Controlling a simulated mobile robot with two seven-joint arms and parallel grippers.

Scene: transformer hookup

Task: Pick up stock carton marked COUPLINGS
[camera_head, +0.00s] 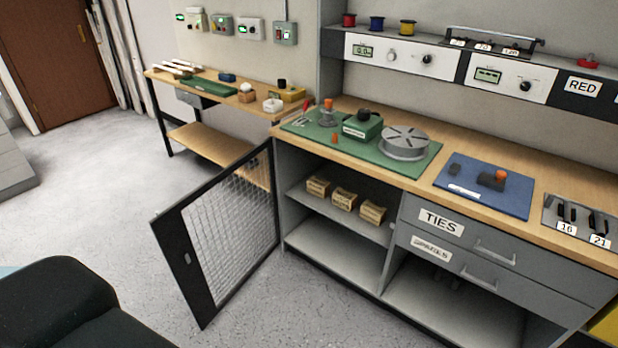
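Three small tan stock cartons stand in a row on the upper shelf of the open cabinet under the workbench: a left carton (318,187), a middle carton (344,199) and a right carton (372,213). Each has printing on its front, too small to read, so I cannot tell which is marked COUPLINGS. The shelf (310,208) has bare room in front of them. Neither of my grippers is in view.
The mesh cabinet door (230,235) stands swung open to the left, over the floor. The workbench top (340,150) overhangs the shelf. The TIES drawer (440,222) is shut, right of the cartons. Grey floor (110,190) is clear left of the door.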

